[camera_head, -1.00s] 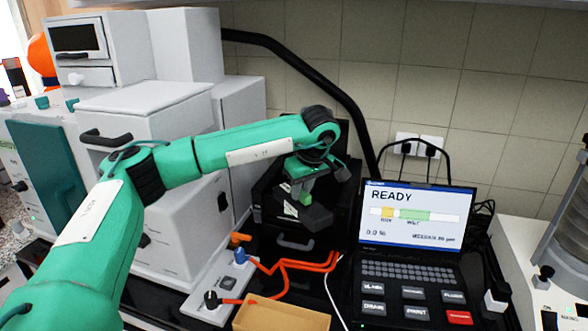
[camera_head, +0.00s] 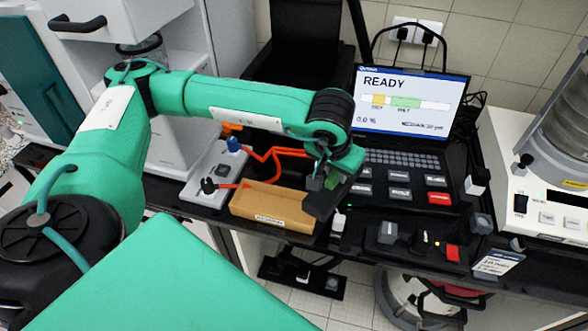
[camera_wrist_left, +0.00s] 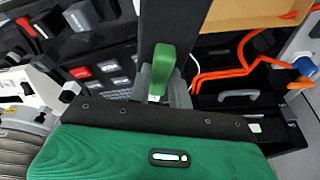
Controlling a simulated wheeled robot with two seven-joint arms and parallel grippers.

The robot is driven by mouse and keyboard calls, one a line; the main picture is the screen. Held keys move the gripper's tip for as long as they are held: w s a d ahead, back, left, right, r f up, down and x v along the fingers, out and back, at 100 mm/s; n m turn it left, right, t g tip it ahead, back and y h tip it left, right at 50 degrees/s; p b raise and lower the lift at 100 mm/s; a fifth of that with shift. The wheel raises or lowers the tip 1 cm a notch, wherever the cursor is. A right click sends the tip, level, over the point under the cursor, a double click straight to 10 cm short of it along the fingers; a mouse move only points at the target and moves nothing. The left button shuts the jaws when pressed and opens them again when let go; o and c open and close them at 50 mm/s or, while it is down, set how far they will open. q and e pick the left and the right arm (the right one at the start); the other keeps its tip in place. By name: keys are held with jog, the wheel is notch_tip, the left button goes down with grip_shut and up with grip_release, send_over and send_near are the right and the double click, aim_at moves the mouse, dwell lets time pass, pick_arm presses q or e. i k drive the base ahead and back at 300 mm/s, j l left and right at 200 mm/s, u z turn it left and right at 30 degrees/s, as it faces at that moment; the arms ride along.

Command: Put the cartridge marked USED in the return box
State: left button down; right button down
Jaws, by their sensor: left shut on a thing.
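My left gripper (camera_head: 328,178) is shut on a dark cartridge (camera_head: 322,204) with a green grip. In the left wrist view the green grip (camera_wrist_left: 163,68) sits between the fingers, and the dark body (camera_wrist_left: 172,25) extends beyond it. No USED mark can be read on it. The return box (camera_head: 272,222) is an open tan tray with a small label on its front, too small to read. The held cartridge appears at the box's right end; its height above it is unclear. Part of the box (camera_wrist_left: 258,12) shows at the top of the left wrist view. My right gripper is not in view.
A laptop-like console (camera_head: 407,105) reading READY stands behind and right. A grey panel (camera_head: 216,168) with orange hoses (camera_head: 262,160) lies left of the box. Small dark blocks (camera_head: 388,233) sit on the front ledge. A sieve shaker (camera_head: 560,120) stands far right.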

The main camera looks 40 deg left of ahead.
aim_at(276, 208)
jog(key=j+z, duration=0.1)
jog(key=z, duration=0.25)
jog(key=k+j+z, duration=0.1)
jog(key=z, duration=0.25)
jog(key=k+z, duration=0.15)
jog(key=z, duration=0.2)
jog(key=k+j, duration=0.25)
jog(key=k, duration=0.25)
jog(key=k+j, duration=0.3)
jog(key=k, duration=0.2)
